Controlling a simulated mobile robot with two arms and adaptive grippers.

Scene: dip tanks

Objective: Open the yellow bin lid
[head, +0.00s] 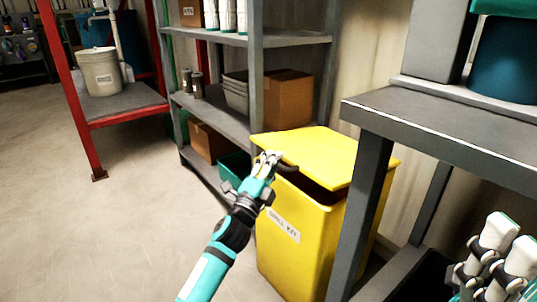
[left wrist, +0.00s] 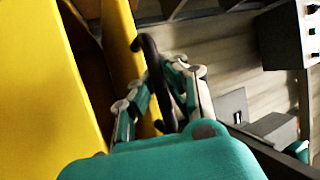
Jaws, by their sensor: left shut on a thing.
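The yellow bin (head: 292,245) stands on the floor between the grey shelf and the bench. Its lid (head: 315,152) is tilted up a little, with a dark gap under its front edge. A dark curved handle (head: 289,168) sticks out from the lid's front. My left gripper (head: 268,160) is shut on this handle. In the left wrist view the handle (left wrist: 151,62) lies between the fingers of my left gripper (left wrist: 168,82), beside the yellow lid (left wrist: 122,50). My right gripper (head: 505,247) is at the lower right, away from the bin; its opening is unclear.
A grey bench (head: 450,130) stands close at the bin's right. A grey shelf (head: 215,115) with boxes and containers is behind and left. A red-framed rack (head: 125,108) holds a bucket (head: 101,72). The floor (head: 120,225) at left is clear.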

